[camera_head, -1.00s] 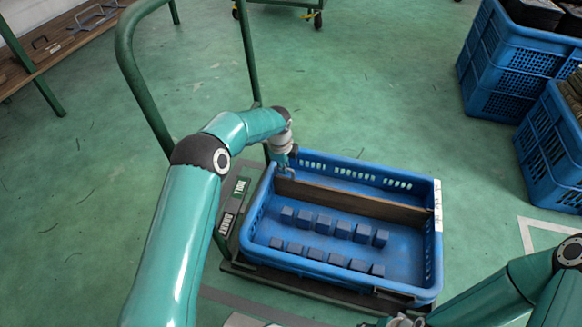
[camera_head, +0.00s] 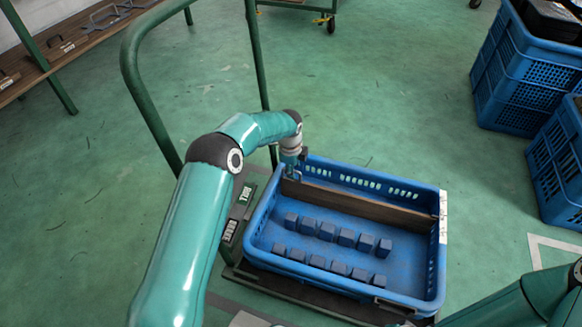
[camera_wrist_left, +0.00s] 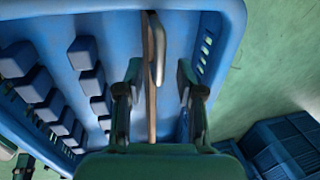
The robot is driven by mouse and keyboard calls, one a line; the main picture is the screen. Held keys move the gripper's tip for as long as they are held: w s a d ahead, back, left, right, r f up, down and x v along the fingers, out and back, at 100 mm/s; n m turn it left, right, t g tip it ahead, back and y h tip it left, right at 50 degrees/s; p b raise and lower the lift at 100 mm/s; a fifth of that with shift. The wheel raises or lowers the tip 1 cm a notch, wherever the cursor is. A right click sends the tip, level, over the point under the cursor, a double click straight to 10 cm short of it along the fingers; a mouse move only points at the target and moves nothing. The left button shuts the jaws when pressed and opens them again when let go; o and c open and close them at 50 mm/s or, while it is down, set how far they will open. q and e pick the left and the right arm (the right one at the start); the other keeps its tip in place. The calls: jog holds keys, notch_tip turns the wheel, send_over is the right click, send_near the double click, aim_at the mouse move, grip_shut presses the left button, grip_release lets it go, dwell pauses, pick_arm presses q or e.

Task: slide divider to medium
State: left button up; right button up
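The divider (camera_head: 365,206) is a thin brown wooden panel standing upright across the blue crate (camera_head: 440,262), towards its back wall. In the left wrist view, the divider (camera_wrist_left: 151,115) appears almost edge-on, with a pale handle-like piece (camera_wrist_left: 157,40) beside it. My left gripper (camera_head: 291,174) is at the divider's left end, pointing down. In the wrist view, the left gripper (camera_wrist_left: 160,82) is open, with one finger on each side of the divider. A gap shows on the right finger's side; contact on the other side is unclear. My right gripper is outside the views.
Two rows of blue blocks (camera_head: 346,238) stand in the crate in front of the divider. Behind it, the crate floor looks empty. The crate sits on a cart with a green rail (camera_head: 133,72). More blue crates (camera_head: 505,85) stand at the right.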

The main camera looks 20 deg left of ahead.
pick_arm(q)
notch_tip(320, 180, up, 12)
jog(key=s, duration=0.2)
jog(key=shift+s+f, duration=0.15)
jog(key=shift+f, duration=0.05)
dwell(0.4)
